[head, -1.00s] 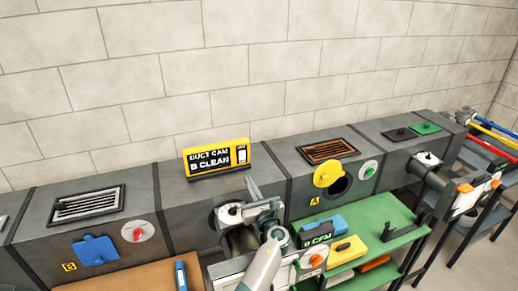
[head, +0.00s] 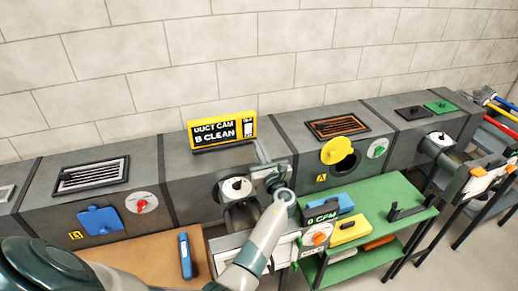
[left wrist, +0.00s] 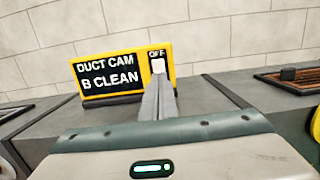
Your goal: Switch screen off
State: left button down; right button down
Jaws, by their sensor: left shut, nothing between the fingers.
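The screen (head: 222,132) is a yellow-framed box standing on the grey duct, its black display lit with "DUCT CAM B CLEAN". At its right end is a white switch (head: 247,129); in the left wrist view the switch (left wrist: 158,65) has "OFF" printed above it. My left gripper (head: 261,148) is shut and empty, at the screen's lower right corner. In the left wrist view its fingertips (left wrist: 158,84) point at the switch and overlap its lower part; I cannot tell whether they touch. My right gripper is not in view.
A yellow cover (head: 336,151) and a green table (head: 385,205) with boxes lie to the right. A blue tool (head: 185,255) lies on the brown table at left.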

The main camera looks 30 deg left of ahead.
aim_at(250, 127)
pick_arm(q)
jog(key=b+x, duration=0.2)
jog(key=x, duration=0.5)
jog(key=shift+w, duration=0.1)
jog(key=shift+w+a+r+b, duration=0.1)
jog(key=shift+w+a+b, duration=0.2)
jog(key=shift+a, duration=0.1)
